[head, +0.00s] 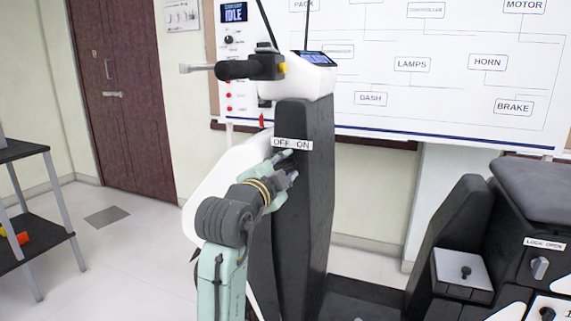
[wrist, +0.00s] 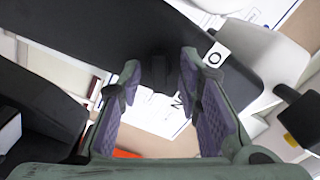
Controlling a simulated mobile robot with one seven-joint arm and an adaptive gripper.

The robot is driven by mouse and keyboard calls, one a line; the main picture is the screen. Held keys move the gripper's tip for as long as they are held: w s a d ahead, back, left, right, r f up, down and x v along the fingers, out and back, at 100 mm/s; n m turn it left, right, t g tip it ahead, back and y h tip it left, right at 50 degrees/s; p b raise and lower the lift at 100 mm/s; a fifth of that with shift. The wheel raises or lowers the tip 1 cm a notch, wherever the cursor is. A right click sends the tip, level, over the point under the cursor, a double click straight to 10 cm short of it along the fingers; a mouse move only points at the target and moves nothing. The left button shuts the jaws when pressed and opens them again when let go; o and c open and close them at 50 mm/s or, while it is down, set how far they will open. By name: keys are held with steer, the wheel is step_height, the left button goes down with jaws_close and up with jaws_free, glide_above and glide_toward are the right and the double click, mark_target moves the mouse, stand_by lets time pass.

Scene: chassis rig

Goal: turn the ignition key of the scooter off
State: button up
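The scooter's upright black column (head: 308,205) stands mid-picture in the head view, with a white OFF ON label (head: 292,144) near its top. My gripper (head: 290,166) is at the column just below this label, with its fingers spread. In the wrist view my gripper (wrist: 160,78) is open, its purple-padded fingers apart. A small dark shape, which looks like the ignition key (wrist: 160,68), shows between the fingertips against the black column (wrist: 110,35). I cannot tell whether either finger touches it. In the head view my gripper hides the key, and its turned position cannot be read.
The handlebar grip (head: 240,69) and dash screen (head: 318,58) are above my gripper. A black seat (head: 540,188) and a LOCK OPEN knob (head: 540,267) are at the right. A wiring board (head: 450,90) stands behind.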

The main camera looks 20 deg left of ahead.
steer(key=shift+w, duration=0.3)
steer(key=shift+c, duration=0.4)
jaws_close()
